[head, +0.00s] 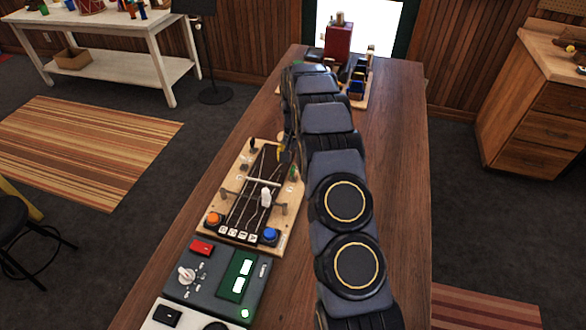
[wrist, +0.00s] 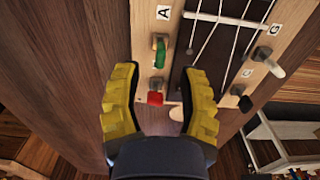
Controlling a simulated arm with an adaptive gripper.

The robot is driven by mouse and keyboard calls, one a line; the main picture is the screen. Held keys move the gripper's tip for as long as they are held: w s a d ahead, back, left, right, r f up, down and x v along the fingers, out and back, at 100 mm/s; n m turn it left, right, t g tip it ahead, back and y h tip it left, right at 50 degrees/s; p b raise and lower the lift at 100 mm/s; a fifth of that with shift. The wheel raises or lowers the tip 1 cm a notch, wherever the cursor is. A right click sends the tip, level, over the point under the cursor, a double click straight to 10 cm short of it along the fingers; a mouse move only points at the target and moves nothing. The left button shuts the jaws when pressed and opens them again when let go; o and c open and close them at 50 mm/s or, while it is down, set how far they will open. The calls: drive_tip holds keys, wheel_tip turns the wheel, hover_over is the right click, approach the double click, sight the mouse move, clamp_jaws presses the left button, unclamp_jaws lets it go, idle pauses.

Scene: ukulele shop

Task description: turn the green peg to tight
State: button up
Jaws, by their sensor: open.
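The green peg (wrist: 160,52) stands on the edge of the light wooden string board (wrist: 145,25), below the letter A in the wrist view. A red peg (wrist: 155,98) is just below it. My gripper (wrist: 159,69) is open, with its yellow fingers on either side of these pegs and a gap to each. The green peg lies just ahead of the line between the fingertips; the red one is between the fingers. In the head view my gripper (head: 281,153) is mostly hidden by my arm at the far end of the board.
A white peg (wrist: 272,62) and a dark peg (wrist: 241,97) stand on the board's other side. A grey box with a knob and green displays (head: 218,282) sits nearer on the table. Behind my arm are a red block (head: 339,43) and a tray of small items.

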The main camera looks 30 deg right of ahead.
sight(293, 168)
drive_tip(key=shift+f, duration=2)
clamp_jaws()
drive_tip(key=shift+n, duration=0.4)
drive_tip(key=n, duration=1.2)
drive_tip(key=shift+n, duration=0.4)
